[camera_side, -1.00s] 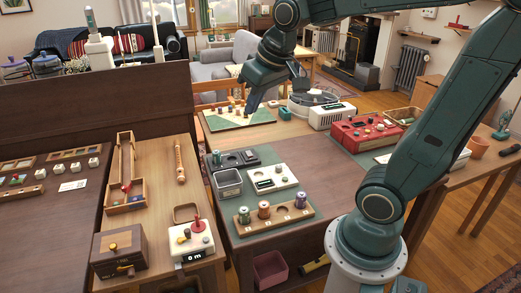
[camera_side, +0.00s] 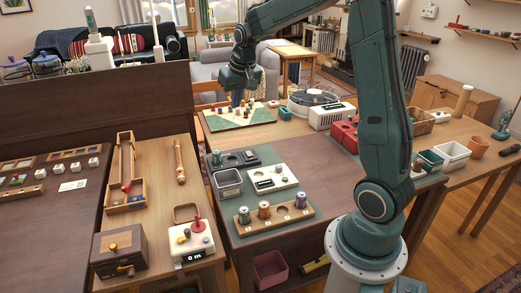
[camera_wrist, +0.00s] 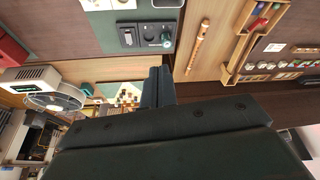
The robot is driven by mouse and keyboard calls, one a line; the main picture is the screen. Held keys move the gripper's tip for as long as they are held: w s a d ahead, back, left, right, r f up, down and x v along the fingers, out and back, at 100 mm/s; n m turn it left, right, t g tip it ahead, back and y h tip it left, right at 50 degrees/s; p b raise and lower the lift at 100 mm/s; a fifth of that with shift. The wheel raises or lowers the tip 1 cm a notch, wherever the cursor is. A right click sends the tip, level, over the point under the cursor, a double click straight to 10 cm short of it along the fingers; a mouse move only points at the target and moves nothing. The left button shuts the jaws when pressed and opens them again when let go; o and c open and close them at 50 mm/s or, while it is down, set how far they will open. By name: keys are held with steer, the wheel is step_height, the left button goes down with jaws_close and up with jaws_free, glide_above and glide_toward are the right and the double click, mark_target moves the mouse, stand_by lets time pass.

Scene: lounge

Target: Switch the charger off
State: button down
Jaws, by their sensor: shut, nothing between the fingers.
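A white unit (camera_side: 270,178) with a dark slot and small controls lies on the grey-green mat on the middle table. A black unit (camera_side: 236,159) with a round dial sits just behind it; it also shows in the wrist view (camera_wrist: 143,37). I cannot tell for certain which is the charger, and the switch state is too small to read. My gripper (camera_side: 237,103) points down over the game board, behind both units and apart from them. Its fingers (camera_wrist: 157,86) are together and empty in the wrist view.
The green and cream board (camera_side: 222,122) with several pegs is beneath my gripper. A metal tray (camera_side: 229,183) and a wooden rack (camera_side: 276,218) with coloured cylinders stand near the units. A white fan heater (camera_side: 330,116) and a red box (camera_side: 345,133) are to the right.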

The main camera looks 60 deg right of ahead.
steer(key=w+d+f+m, duration=0.2)
steer(key=w+d+f, duration=0.1)
steer(key=d+f, duration=0.45)
steer(key=g, duration=0.1)
glide_above(248, 151)
steer(key=s+a, duration=0.3)
steer(key=shift+m, duration=0.4)
steer(key=x, duration=0.5)
steer(key=shift+s+a+f, duration=0.3)
steer(key=shift+f, duration=0.05)
steer(key=x, duration=1.2)
steer(key=shift+s+f, duration=0.2)
steer(key=shift+s, duration=0.05)
steer(key=shift+f, duration=0.75)
steer(key=shift+f, duration=0.25)
steer(key=shift+s+a, duration=0.1)
